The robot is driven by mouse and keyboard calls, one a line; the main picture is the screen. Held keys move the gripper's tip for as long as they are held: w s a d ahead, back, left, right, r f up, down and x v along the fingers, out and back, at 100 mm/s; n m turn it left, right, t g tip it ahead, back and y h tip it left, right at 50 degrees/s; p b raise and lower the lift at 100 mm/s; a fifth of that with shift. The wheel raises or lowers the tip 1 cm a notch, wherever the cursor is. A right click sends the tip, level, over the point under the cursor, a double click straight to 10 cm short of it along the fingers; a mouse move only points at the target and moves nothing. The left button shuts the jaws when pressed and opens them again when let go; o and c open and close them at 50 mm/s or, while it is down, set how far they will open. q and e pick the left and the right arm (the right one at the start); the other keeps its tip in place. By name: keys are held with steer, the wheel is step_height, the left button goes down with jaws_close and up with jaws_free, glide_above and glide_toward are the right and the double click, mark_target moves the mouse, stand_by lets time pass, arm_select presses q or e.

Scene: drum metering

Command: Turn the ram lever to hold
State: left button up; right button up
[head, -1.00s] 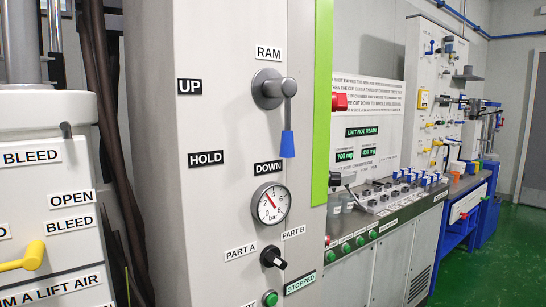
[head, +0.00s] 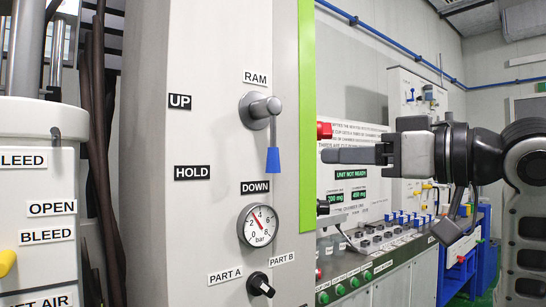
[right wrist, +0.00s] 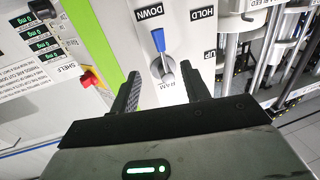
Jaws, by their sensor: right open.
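The ram lever (head: 273,130) is on the grey panel under the RAM label, a metal hub with a blue-tipped handle hanging straight down toward the DOWN label (head: 255,187). The HOLD label (head: 192,172) is to its lower left and the UP label (head: 180,101) to its upper left. My right gripper (head: 328,156) is right of the lever in the head view, apart from it, fingers pointing left. In the right wrist view the open fingers (right wrist: 160,92) stand to either side of the lever (right wrist: 161,55), with nothing between them touching it clearly. My left gripper is not in view.
A pressure gauge (head: 258,225) and a black PART A/PART B knob (head: 260,284) sit below the lever. A bench with blue-capped parts (head: 405,218) stands at right. Space before the panel looks clear.

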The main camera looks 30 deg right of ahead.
mark_target(280, 157)
steer(key=p+x, duration=0.3)
steer(key=x, duration=1.1)
steer(key=shift+f, duration=0.1)
jaws_close()
